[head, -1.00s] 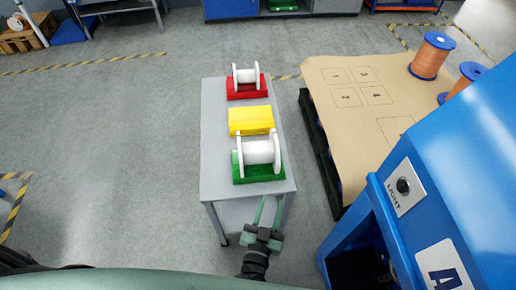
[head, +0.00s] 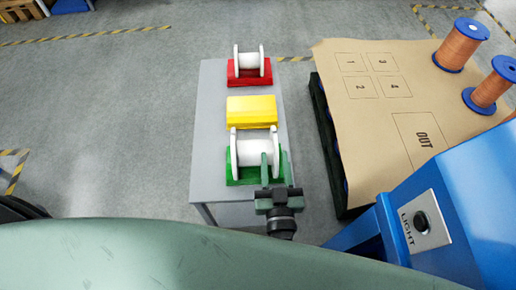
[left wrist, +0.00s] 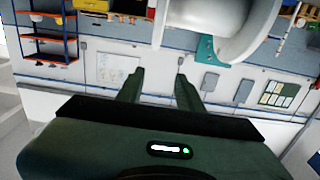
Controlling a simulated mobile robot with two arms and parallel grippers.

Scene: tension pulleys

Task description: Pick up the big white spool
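The big white spool (head: 256,153) lies on its side on the green holder (head: 238,182), at the near end of the grey table (head: 208,125). In the left wrist view the spool (left wrist: 205,18) shows at the top, cut off by the frame, beyond the fingertips. My left gripper (head: 275,160) is at the spool's near right side, and its fingers overlap the right flange in the head view. In the left wrist view its two fingers (left wrist: 159,80) are apart with nothing between them. I cannot tell whether they touch the spool. My right gripper is not in view.
A smaller white spool (head: 249,61) sits on a red holder (head: 236,80) at the far end. An empty yellow holder (head: 252,109) is between. To the right are a brown marked board (head: 375,140), copper-coloured spools (head: 459,46) and a blue cabinet (head: 465,190).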

